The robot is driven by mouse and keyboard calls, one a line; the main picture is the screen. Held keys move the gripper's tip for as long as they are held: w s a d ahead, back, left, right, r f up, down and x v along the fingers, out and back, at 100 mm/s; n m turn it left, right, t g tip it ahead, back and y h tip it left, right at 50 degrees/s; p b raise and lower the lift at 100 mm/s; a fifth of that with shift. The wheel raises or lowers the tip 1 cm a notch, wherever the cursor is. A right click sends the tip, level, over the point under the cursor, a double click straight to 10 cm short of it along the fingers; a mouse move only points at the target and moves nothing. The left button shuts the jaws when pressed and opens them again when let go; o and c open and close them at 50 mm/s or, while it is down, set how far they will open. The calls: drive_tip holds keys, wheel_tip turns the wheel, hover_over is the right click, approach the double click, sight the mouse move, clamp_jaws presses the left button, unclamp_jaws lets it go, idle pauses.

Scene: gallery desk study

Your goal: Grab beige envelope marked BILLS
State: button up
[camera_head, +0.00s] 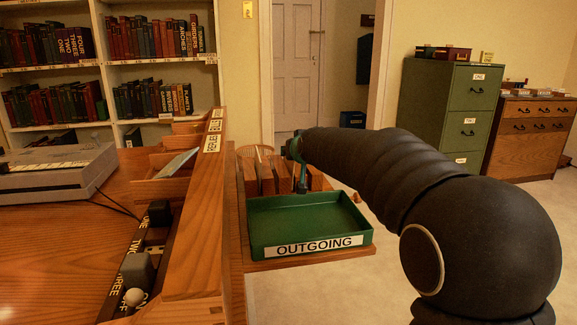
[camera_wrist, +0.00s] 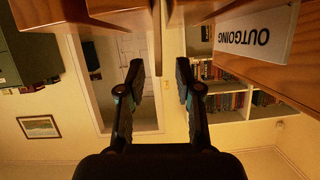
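I cannot make out a beige envelope marked BILLS in either view. My gripper (camera_head: 300,172) is at the wooden slotted rack (camera_head: 266,180) behind the green OUTGOING tray. In the wrist view, which is upside down, my gripper (camera_wrist: 160,75) has its two fingers apart. Thin wooden edges show just beyond the fingertips, and one narrow brown edge (camera_wrist: 157,38) lies in line with the gap. I cannot tell whether it is a slat or an envelope.
The green tray (camera_head: 310,222) labelled OUTGOING is empty and sits on a wooden side shelf. A raised wooden desk ledge (camera_head: 200,220) stands left of it. A green filing cabinet (camera_head: 440,105) and bookshelves (camera_head: 150,70) are farther back. Open floor lies right of the tray.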

sight(288, 166)
drive_tip(key=shift+p+x, duration=0.35)
drive_tip(key=shift+x, duration=1.8)
clamp_jaws()
